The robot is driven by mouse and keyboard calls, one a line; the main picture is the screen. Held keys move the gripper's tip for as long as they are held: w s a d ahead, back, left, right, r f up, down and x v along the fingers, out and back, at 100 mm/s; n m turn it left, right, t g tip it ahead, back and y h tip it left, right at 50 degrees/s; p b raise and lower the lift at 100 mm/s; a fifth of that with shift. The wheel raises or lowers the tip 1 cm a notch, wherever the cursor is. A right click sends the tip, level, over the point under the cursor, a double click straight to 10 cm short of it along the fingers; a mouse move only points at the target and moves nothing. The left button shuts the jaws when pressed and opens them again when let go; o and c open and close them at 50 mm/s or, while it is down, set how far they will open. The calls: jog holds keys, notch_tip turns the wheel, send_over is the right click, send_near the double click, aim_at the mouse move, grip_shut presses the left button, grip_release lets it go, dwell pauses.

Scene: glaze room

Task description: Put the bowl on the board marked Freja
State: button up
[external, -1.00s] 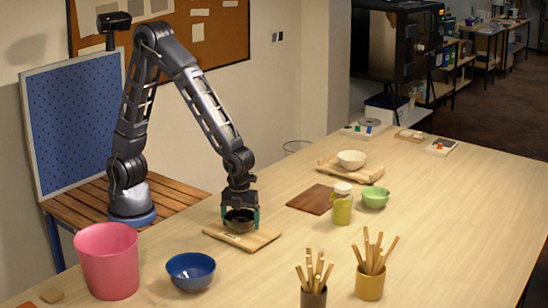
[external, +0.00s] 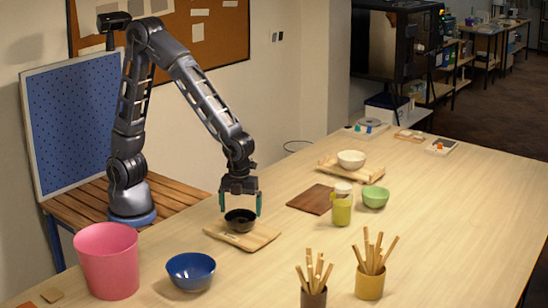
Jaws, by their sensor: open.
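A small black bowl (external: 240,221) sits upright on a light wooden board (external: 262,238) near the middle left of the table. A marking shows on the board's front, too small to read. My gripper (external: 240,204) is open and empty, just above the bowl, with a teal finger on each side of its rim. Other bowls are in view: a blue bowl (external: 191,271) on the table in front, a green bowl (external: 375,197) at the right, and a cream bowl (external: 351,159) on another light wooden board (external: 368,176) farther back.
A dark brown board (external: 311,199) lies flat beside a yellow-green jar (external: 342,210). A pink bucket (external: 107,262) stands at the front left. Two cups of sticks, a brown cup (external: 313,298) and a yellow cup (external: 370,284), stand in front. The table's right side is clear.

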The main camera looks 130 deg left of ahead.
jog(key=s+d+r+n+t, duration=0.1)
jog(key=s+d+r+n, duration=0.15)
jog(key=s+r, duration=0.45)
jog(key=s+d+r+n+t, duration=0.1)
jog(key=s+r+n, duration=0.3)
jog(key=r, duration=0.5)
jog(key=s+d+r+n+t, duration=0.1)
jog(key=s+n, duration=0.2)
jog(key=s, duration=0.5)
jog(key=s+d+r+n+t, duration=0.1)
jog(key=s+n, duration=0.3)
jog(key=s, duration=0.5)
jog(key=shift+r+t, duration=0.3)
jog(key=shift+r, duration=0.2)
